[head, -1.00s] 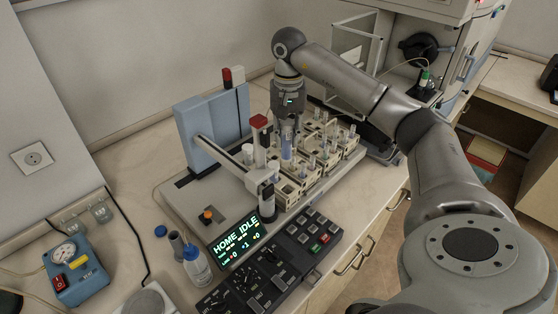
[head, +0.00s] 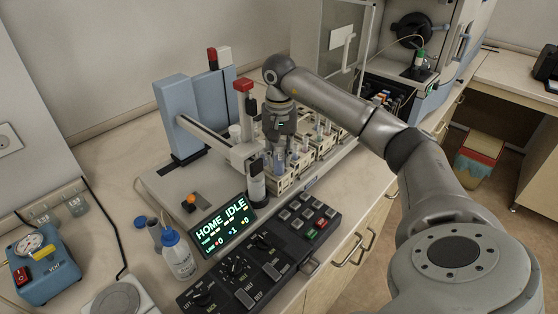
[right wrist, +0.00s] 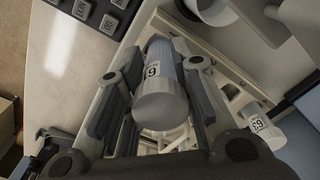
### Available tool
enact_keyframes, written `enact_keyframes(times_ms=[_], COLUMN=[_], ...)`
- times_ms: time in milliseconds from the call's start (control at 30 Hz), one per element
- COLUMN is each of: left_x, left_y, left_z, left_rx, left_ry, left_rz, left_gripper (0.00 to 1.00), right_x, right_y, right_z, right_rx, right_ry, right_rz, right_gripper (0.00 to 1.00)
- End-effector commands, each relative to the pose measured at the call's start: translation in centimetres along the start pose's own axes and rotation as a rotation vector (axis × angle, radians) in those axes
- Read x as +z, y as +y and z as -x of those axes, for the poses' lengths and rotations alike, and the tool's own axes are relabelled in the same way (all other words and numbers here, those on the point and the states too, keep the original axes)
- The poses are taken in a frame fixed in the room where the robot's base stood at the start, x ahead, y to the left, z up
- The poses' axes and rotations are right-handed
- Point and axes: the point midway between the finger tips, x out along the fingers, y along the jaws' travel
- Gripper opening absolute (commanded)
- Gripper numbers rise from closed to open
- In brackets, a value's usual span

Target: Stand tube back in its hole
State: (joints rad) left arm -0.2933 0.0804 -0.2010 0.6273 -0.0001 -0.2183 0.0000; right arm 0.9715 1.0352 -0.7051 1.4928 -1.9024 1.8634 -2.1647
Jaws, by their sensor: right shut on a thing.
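My right gripper (head: 280,146) is shut on a clear tube (head: 279,160), above the near left part of the tube racks (head: 288,180) in the head view. In the right wrist view the tube (right wrist: 160,95) sits between the two fingers, its pale round end toward the camera and a number label on its side. The fingers and neighbouring tubes hide its lower end, so I cannot tell whether it is in a hole. Another labelled tube (right wrist: 258,124) stands to the right in the wrist view. My left gripper is not in view.
The sampler's arm and probe post (head: 256,180) stand close left of the gripper. A lit display (head: 224,228) and a black control panel (head: 262,255) lie in front. A wash bottle (head: 178,255) and a blue pump (head: 45,262) are at left.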

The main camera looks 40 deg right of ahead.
Motion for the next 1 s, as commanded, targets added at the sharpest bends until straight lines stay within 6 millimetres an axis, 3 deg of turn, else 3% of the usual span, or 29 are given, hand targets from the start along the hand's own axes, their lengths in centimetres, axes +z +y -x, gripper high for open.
enact_keyframes(times_ms=[33, 167, 600, 633, 667, 1000], left_x=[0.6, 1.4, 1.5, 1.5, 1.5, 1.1], left_y=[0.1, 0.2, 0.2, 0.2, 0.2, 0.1], left_z=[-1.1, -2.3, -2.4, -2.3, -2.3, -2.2], left_rx=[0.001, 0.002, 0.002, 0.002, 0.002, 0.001], left_ry=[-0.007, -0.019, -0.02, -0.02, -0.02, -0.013], left_rz=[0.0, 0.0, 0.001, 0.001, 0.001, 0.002], left_gripper=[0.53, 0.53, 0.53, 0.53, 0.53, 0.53], right_x=[0.0, 0.0, 0.0, 0.0, 0.0, 0.0], right_y=[0.0, 0.0, 0.0, 0.0, 0.0, 0.0], right_z=[-1.4, -2.9, -3.2, -3.1, -3.1, -2.9], right_rx=[0.001, 0.0, 0.0, 0.0, 0.0, 0.0], right_ry=[-0.001, 0.0, 0.001, 0.0, 0.0, 0.0], right_rz=[0.001, 0.001, 0.0, 0.0, 0.0, 0.0], right_gripper=[0.0, 0.0, 0.0, 0.28, 0.31, 0.33])
